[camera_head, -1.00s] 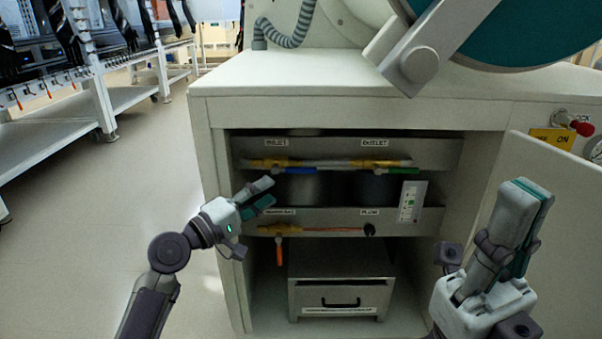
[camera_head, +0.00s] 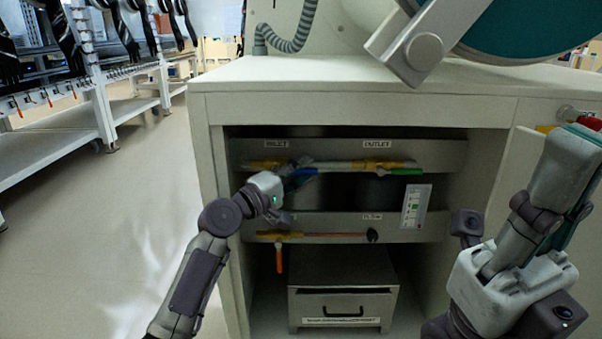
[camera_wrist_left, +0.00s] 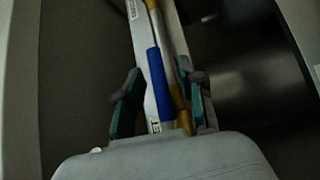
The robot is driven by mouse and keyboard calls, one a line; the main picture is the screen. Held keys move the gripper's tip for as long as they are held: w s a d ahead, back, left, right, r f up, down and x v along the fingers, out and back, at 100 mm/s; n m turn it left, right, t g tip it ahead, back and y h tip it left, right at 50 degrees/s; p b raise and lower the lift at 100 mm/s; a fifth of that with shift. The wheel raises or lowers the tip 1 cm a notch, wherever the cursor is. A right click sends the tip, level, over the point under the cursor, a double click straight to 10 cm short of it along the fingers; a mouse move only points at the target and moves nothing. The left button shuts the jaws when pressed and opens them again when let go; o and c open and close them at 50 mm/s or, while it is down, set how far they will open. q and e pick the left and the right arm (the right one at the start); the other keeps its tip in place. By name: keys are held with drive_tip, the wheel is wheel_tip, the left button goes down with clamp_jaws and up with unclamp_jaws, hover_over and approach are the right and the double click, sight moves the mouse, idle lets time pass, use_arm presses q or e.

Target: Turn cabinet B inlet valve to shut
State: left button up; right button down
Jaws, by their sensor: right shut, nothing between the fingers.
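The inlet valve's blue handle (camera_head: 305,171) points right along the pipe below the INLET label (camera_head: 276,143), in the open cabinet. Its yellow valve body (camera_head: 262,165) shows at the left. My left gripper (camera_head: 296,179) reaches into the cabinet at the handle and partly hides it. In the left wrist view the blue handle (camera_wrist_left: 158,85) lies between the two spread fingers of my left gripper (camera_wrist_left: 160,88), with gaps at both sides. My right gripper (camera_head: 580,140) is shut and empty, raised at the right in front of the cabinet door.
The outlet valve's green handle (camera_head: 407,171) is to the right on the same panel. An orange handle (camera_head: 279,259) hangs down from the lower panel. A metal drawer box (camera_head: 343,290) stands below. A white card (camera_head: 416,206) hangs at the right. Open floor lies left.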

use_arm(q)
clamp_jaws()
